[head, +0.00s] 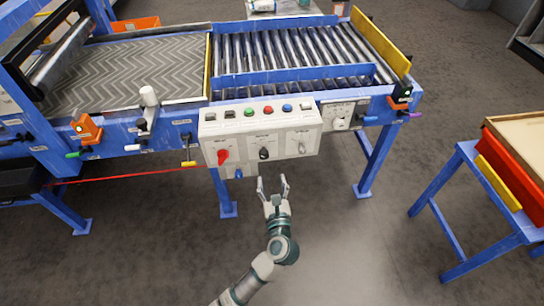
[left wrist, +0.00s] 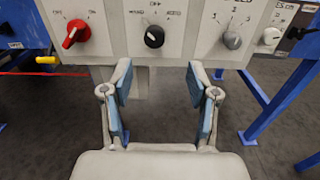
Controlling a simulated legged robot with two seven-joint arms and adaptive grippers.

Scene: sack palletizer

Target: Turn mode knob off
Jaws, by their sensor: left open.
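The black mode knob (head: 264,153) is the middle knob on the front of a white control box (head: 290,124). In the left wrist view, the black knob (left wrist: 154,37) sits under small labels that seem to read OFF at the top and AUTO at the right; the left label is hard to read. I cannot tell for sure which label its pointer faces. My left gripper (head: 273,183) is open and empty, below and in front of the box. In the left wrist view, the open fingers (left wrist: 160,78) stand apart, just below the black knob and not touching it. My right gripper is not in view.
A red knob (left wrist: 75,34) is left of the black one and a grey knob (left wrist: 232,40) right of it. Coloured buttons (head: 268,110) line the box top. A roller conveyor (head: 290,52) stands behind. A blue stand (head: 466,150) is at right.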

